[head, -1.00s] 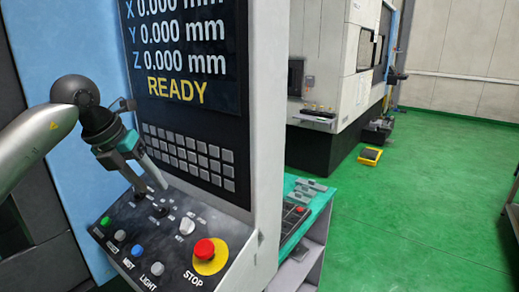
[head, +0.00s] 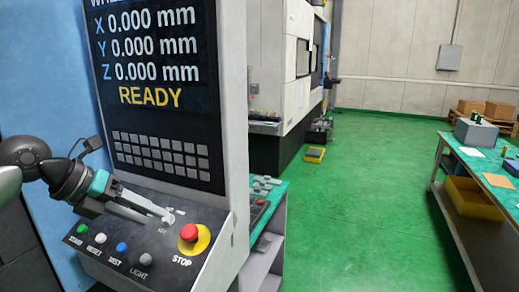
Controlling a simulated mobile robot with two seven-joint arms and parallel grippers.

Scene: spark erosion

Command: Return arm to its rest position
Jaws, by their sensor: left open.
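My left gripper (head: 158,212) reaches in from the left, low over the sloped button panel (head: 160,262). Its fingers are open and point right, towards the key switch (head: 168,220). I cannot tell whether the fingertips touch the switch, and nothing shows held between them. Green, white and blue buttons sit below the gripper on the panel's left part. The red stop button (head: 190,233) on its yellow disc is right of the fingertips. The screen (head: 155,60) above reads READY with zeros for X, Y and Z. My right gripper is not in view.
A teal-topped cart (head: 262,190) stands just right of the panel. A workbench (head: 450,170) with a grey box (head: 476,133) and a yellow bin (head: 472,198) is at the right. The green floor between is clear.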

